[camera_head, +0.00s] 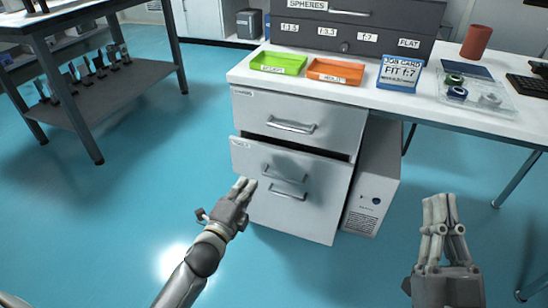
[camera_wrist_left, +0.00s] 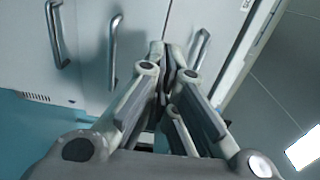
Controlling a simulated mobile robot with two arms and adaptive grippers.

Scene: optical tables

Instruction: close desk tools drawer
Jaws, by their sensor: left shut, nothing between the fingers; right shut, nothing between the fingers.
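The white drawer unit under the desk has an upper drawer (camera_head: 290,122), which sits flush. The drawer front below it (camera_head: 258,160) stands out a little, with a dark gap along its top edge. The small labels on the fronts are too small to read. My left gripper (camera_head: 244,186) is shut and empty, close to the left part of that lower front; whether it touches cannot be told. In the left wrist view my shut fingers (camera_wrist_left: 168,52) point at pale fronts with metal handles (camera_wrist_left: 200,50). My right gripper (camera_head: 438,200) is shut and empty, at the right, apart from the drawers.
On the desk (camera_head: 420,108) stand a green tray (camera_head: 279,62), an orange tray (camera_head: 336,71), a job card (camera_head: 400,73) and a clear tray of parts. A white computer case (camera_head: 372,185) stands right of the drawers.

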